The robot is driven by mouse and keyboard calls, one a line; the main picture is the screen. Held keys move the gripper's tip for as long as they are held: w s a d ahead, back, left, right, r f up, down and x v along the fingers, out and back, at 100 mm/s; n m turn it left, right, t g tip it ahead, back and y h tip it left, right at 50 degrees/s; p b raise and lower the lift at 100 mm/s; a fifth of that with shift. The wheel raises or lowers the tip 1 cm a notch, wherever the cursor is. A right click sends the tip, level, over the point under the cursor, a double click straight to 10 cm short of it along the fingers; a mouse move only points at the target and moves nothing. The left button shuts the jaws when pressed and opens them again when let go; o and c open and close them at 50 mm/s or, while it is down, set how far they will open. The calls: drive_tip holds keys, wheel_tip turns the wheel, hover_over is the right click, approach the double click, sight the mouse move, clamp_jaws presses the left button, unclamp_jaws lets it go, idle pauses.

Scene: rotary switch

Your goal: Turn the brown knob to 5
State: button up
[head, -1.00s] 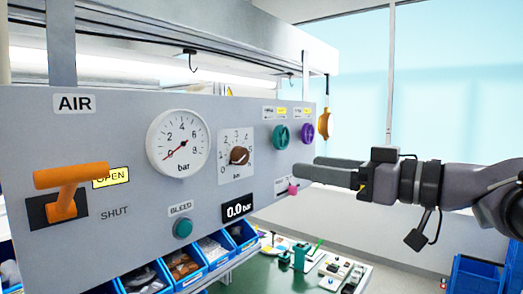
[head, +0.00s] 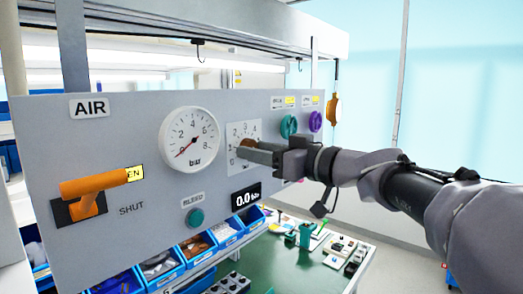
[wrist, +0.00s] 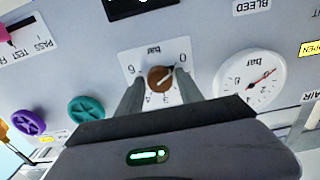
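The brown knob (wrist: 158,79) sits on a white dial plate (wrist: 150,57) marked in bar, seen upside down in the wrist view. In the head view the brown knob (head: 247,143) is partly hidden behind my gripper (head: 244,152). In the wrist view my gripper (wrist: 161,83) is open, with one finger on each side of the knob and a visible gap to it. The digital readout (head: 246,195) shows 0.0 bar. The 5 on the dial is hidden.
On the panel are a round gauge (head: 190,139) with its red needle near 0, an orange lever (head: 95,185), and a teal bleed button (head: 195,217). Teal (head: 289,126) and purple (head: 315,121) knobs are right of the dial. Blue bins (head: 190,248) sit below.

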clamp_jaws()
